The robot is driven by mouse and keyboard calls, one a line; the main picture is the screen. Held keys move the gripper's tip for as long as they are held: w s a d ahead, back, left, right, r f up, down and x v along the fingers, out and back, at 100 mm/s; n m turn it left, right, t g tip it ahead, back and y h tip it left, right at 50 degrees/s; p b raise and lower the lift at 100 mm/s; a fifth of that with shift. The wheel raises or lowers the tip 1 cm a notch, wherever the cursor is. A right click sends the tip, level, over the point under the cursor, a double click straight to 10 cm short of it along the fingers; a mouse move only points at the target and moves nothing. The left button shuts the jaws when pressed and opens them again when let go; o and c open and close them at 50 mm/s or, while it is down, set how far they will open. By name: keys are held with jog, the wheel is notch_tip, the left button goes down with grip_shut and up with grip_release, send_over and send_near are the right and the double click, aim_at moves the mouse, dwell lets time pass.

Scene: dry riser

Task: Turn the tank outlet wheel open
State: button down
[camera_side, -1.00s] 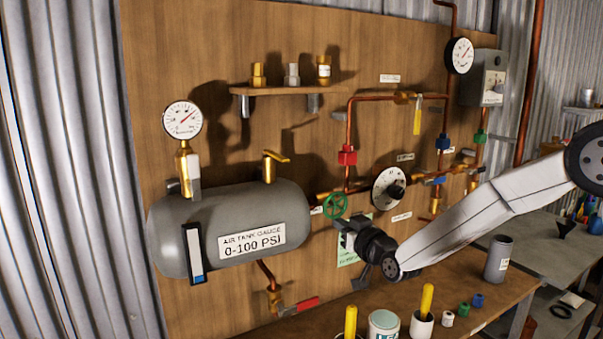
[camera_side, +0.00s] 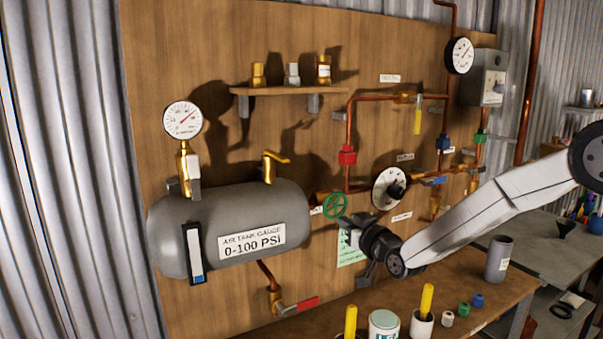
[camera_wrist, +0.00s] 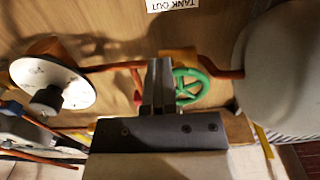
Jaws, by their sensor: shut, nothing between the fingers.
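The tank outlet wheel (camera_side: 337,206) is a green spoked handwheel on the copper pipe just right of the grey air tank (camera_side: 250,225). In the wrist view the green wheel (camera_wrist: 187,86) shows right beside my fingers, partly hidden behind them. My gripper (camera_side: 346,222) is in front of the wheel at its lower right in the side view. Its fingers (camera_wrist: 158,72) are together with nothing between them. I cannot tell whether they touch the wheel's rim. In the wrist view a "TANK OUT" label (camera_wrist: 174,4) is on the board, upside down.
A round white dial with a black knob (camera_side: 390,188) sits right of the wheel, close to my gripper. A red-handled valve (camera_side: 298,306) is under the tank. The bench (camera_side: 470,316) below holds cans, yellow-handled tools and small coloured caps.

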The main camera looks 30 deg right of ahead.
jog(key=shift+r, duration=0.2)
jog(key=shift+d+f, duration=0.1)
jog(key=shift+f, duration=0.25)
jog(key=s, duration=0.6)
jog(key=shift+f, duration=0.15)
dwell(0.4)
jog(key=a, duration=0.1)
jog(key=s+a, duration=0.1)
jog(key=shift+a+f, duration=0.1)
jog(key=shift+a, duration=0.2)
jog(key=shift+w, duration=0.15)
jog(key=w, duration=0.6)
jog(key=shift+w, duration=0.35)
dwell(0.4)
